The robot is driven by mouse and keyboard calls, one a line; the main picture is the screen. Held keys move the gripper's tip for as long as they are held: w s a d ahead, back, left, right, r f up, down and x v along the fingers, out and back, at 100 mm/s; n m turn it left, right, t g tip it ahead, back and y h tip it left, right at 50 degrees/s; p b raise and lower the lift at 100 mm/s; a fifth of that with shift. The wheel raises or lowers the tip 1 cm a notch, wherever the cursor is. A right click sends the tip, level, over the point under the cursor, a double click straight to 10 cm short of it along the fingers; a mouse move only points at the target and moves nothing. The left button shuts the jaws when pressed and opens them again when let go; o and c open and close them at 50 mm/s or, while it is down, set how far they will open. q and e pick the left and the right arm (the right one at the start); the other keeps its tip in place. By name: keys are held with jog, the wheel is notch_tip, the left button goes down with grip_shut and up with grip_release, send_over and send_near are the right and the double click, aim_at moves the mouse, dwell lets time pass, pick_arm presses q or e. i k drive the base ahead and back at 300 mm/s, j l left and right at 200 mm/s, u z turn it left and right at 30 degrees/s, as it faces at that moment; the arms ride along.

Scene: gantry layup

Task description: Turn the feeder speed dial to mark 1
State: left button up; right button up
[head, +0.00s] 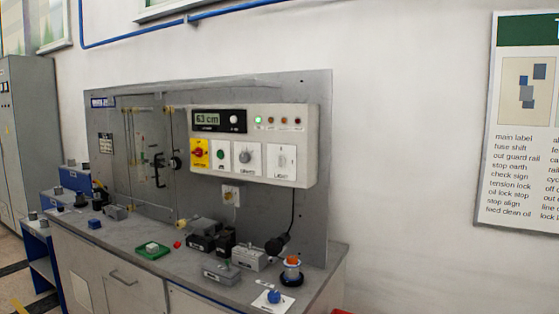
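A control box (310,125) is fixed to the grey back panel above the bench. On it, a grey round dial (245,157) sits on a white plate; the lettering below is too small to read. A blue knob (273,296) stands on a white plate at the bench's front right. I cannot tell which of these is the feeder speed dial, nor read any marks or pointer setting. Neither of my grippers is in view.
The box also carries a display (207,122) reading about 63 cm, a red-on-yellow switch (199,153), a green button (221,156) and a light switch (283,161). Grey and black blocks (222,272), a green tray (153,256) and a plugged-in cable crowd the bench (185,288).

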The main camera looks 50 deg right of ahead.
aim_at(243, 158)
jog(key=z, duration=1.45)
